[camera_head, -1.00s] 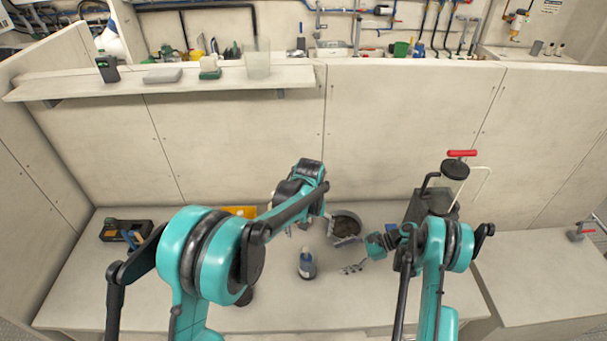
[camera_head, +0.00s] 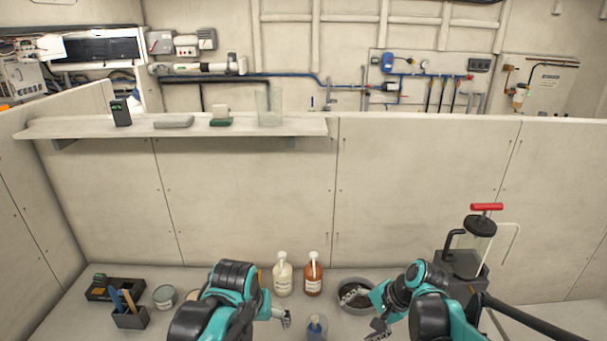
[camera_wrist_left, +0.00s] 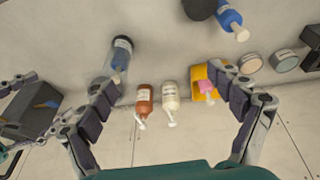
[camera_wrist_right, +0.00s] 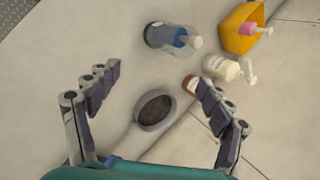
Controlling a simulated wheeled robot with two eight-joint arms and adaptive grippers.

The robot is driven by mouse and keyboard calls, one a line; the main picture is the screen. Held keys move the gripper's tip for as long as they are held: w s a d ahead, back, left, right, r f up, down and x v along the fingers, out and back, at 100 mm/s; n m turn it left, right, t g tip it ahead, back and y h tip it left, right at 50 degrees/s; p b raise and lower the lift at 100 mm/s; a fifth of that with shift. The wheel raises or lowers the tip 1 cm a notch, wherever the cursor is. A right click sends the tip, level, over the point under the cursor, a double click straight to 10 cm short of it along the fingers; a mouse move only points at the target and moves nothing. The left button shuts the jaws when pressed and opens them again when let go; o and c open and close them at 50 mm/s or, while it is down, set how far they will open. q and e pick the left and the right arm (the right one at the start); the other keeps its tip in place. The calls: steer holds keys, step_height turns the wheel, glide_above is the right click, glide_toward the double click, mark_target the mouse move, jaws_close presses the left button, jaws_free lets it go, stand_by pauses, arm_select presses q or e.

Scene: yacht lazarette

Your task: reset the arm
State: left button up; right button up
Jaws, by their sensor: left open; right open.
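My left gripper (camera_head: 284,318) hangs over the bench in the head view. In the left wrist view its fingers (camera_wrist_left: 165,105) are spread wide with nothing between them but bench and bottles further off. My right gripper (camera_head: 378,331) is low at the right, beside a grey bowl (camera_head: 356,294) with dark contents. In the right wrist view its fingers (camera_wrist_right: 155,95) are wide apart and empty, and the bowl (camera_wrist_right: 155,108) shows below and between them. Both arms are bent over the bench and partly cut off by the lower edge of the head view.
A cream bottle (camera_head: 283,276) and a brown bottle (camera_head: 313,275) stand behind the grippers. A blue bottle (camera_head: 317,327) stands between them. A red-handled pump (camera_head: 468,255) is at right. A tool holder (camera_head: 130,316) and tin (camera_head: 165,296) are at left. A shelf (camera_head: 80,126) runs along the wall.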

arm_select(q)
steer(key=s+a+f+t+b, duration=0.3)
steer(key=s+a+f+b, duration=0.4)
steer(key=s+f, duration=0.3)
steer(key=shift+s+a+f+y+b, duration=0.25)
steer(key=shift+s+a+y+b, duration=0.1)
steer(key=shift+s+b, duration=0.6)
arm_select(e)
steer(key=s+d+f+n+t+h, duration=0.1)
steer(key=s+f+n+t+h, duration=0.1)
steer(key=s+n, duration=0.3)
steer(key=s+d+f+n+t+h, duration=0.2)
steer(key=s+f+n+h, duration=0.1)
steer(key=s, duration=0.9)
steer(key=shift+d+n, duration=0.3)
steer(key=shift+n, duration=0.6)
